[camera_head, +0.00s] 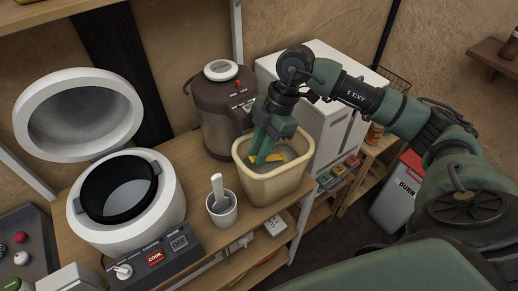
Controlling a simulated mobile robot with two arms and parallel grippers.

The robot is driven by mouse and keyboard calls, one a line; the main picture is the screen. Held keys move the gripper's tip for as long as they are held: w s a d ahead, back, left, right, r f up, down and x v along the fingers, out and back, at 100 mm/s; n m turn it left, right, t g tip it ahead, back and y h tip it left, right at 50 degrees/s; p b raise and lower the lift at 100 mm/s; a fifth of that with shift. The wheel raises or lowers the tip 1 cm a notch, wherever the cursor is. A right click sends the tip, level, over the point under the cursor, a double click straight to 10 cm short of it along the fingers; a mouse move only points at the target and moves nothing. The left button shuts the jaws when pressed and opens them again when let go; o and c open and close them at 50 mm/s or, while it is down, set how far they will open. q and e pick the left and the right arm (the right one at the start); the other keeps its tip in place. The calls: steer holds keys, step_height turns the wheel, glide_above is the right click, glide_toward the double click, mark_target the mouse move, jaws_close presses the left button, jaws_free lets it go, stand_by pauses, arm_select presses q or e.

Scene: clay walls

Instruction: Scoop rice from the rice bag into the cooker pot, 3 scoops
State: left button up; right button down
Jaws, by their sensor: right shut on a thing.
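The white rice cooker (165,220) stands on the left of the wooden counter with its round lid (38,105) up. Its black inner pot (92,203) is open at the top; the bottom looks pale grey, and I cannot tell whether rice lies there. No bag shows as such; a cream, open-topped container (272,187) with greyish contents stands to the right. My right gripper (260,157) points down into this container, shut on a yellow thing (265,158), perhaps a scoop, mostly hidden by the fingers and rim. My left gripper is not in view.
A small cup (222,214) holding a white-handled tool stands between cooker and container. A brown hot-water pot (215,118) and a white appliance (335,128) stand behind. A control panel (155,257) fronts the cooker. A dark tray (30,238) lies at left.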

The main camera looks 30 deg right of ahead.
steer(key=a+r+h+p, duration=0.3)
steer(key=r+h+p, duration=0.1)
steer(key=r+p, duration=0.8)
steer(key=shift+a+r, duration=0.15)
steer(key=shift+a, duration=0.15)
stand_by(1.1)
stand_by(0.6)
